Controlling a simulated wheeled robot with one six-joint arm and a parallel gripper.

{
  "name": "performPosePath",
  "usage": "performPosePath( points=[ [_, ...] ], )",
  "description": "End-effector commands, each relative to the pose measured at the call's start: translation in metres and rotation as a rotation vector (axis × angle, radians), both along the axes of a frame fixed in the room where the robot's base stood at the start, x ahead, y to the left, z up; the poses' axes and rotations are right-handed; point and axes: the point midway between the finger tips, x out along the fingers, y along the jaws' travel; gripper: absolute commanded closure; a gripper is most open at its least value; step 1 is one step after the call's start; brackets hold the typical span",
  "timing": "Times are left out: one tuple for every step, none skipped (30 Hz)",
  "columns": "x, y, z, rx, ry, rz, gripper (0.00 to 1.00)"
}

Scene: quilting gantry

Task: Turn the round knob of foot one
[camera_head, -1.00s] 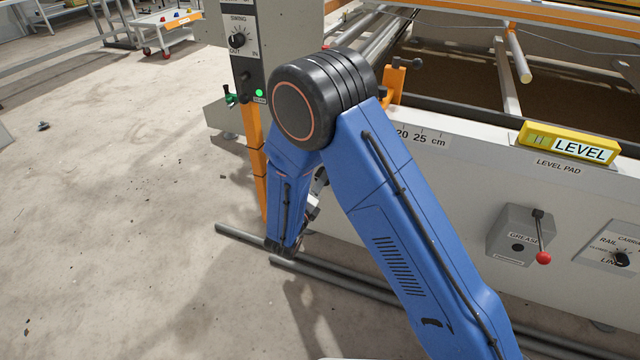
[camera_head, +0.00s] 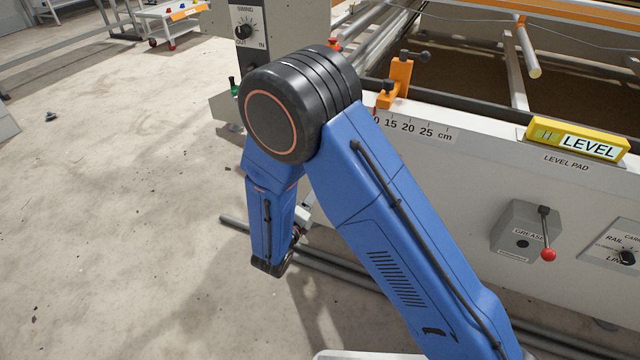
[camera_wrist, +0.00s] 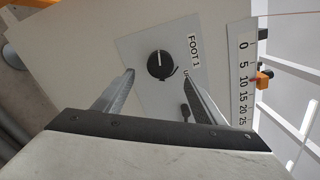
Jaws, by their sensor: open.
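In the wrist view the round black knob of foot one (camera_wrist: 160,65) sits on a light plate (camera_wrist: 137,45) marked "FOOT 1". A pale mark line runs on its face. My gripper (camera_wrist: 158,73) is open, its two fingers on either side of the knob's place in the picture. The fingertips look apart from the knob; how far off the plate they are is hard to tell. A dark shape, perhaps a shadow, lies below right of the knob. In the head view my arm hides the knob, and my gripper is mostly hidden.
A centimetre scale (camera_head: 415,131) and an orange clamp (camera_head: 398,82) are on the machine's front edge. A yellow level (camera_head: 578,139), a grease box with a red-ended lever (camera_head: 526,230) and grey floor pipes (camera_head: 345,268) lie around my arm.

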Motion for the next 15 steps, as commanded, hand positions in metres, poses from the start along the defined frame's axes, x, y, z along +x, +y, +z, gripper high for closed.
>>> performPosePath(
  points=[
    [-0.01,0.004,0.0,0.0,0.0,0.003,0.36],
    [-0.014,0.006,0.0,0.0,0.0,0.003,0.36],
    [-0.021,0.008,0.0,0.0,0.0,0.003,0.36],
    [-0.026,0.01,0.0,0.0,0.0,0.003,0.36],
    [-0.031,0.012,0.0,-0.001,0.0,0.003,0.36],
    [-0.037,0.014,0.0,0.0,0.0,0.003,0.36],
    [-0.042,0.016,0.0,0.0,0.0,0.003,0.36],
    [-0.046,0.018,0.0,0.0,0.0,0.003,0.36],
    [-0.052,0.02,0.0,0.0,0.0,0.003,0.36],
    [-0.057,0.021,0.0,-0.001,0.0,0.003,0.36],
    [-0.06,0.022,0.0,0.0,0.0,0.003,0.36],
    [-0.065,0.024,0.0,0.0,0.0,0.003,0.36],
    [-0.068,0.025,0.0,0.0,0.0,0.002,0.36],
    [-0.071,0.027,0.0,0.0,0.0,0.002,0.36],
    [-0.075,0.028,0.0,0.0,0.0,0.002,0.36]
  ],
)
